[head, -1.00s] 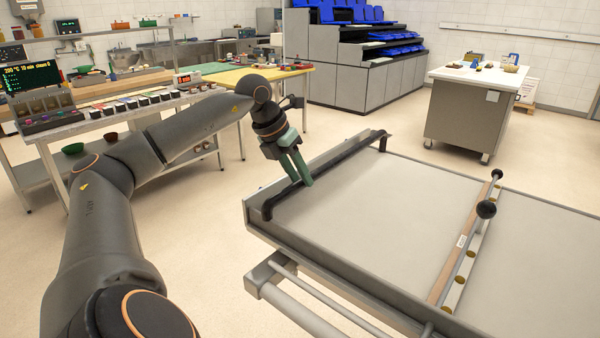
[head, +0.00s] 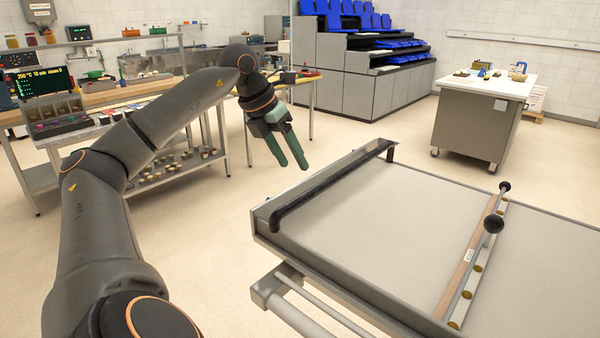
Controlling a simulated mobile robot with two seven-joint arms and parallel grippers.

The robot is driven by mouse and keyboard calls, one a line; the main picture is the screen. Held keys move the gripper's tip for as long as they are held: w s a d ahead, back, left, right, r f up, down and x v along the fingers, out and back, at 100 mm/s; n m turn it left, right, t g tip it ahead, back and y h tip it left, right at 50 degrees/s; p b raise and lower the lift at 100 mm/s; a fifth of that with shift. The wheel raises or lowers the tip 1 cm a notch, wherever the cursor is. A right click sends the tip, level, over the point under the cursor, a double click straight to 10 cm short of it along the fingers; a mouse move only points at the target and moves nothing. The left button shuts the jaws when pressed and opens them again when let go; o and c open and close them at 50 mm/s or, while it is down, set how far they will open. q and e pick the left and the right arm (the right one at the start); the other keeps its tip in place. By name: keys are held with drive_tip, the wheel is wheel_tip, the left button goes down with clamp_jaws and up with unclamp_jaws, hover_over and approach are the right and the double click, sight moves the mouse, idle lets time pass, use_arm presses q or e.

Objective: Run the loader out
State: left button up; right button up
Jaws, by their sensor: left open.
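The loader (head: 390,220) is a flat grey bed in a metal frame at the lower right of the head view. A black handle bar (head: 330,187) runs along its left edge. A wooden strip with a metal rod and black knobs (head: 493,223) crosses the bed toward the right. My left gripper (head: 292,166) has green fingers, spread apart and empty. In the picture it is up and left of the handle bar, apart from it. My right gripper is not in view.
A metal rail (head: 300,296) sticks out at the loader's near left corner. A steel cabinet with a white top (head: 484,85) stands behind at right. A worktable with cups and a display (head: 38,82) is at left. Bare floor lies between.

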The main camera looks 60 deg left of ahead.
use_arm(q)
drive_tip(key=shift+p+v, duration=0.35)
drive_tip(key=shift+v, duration=1.7)
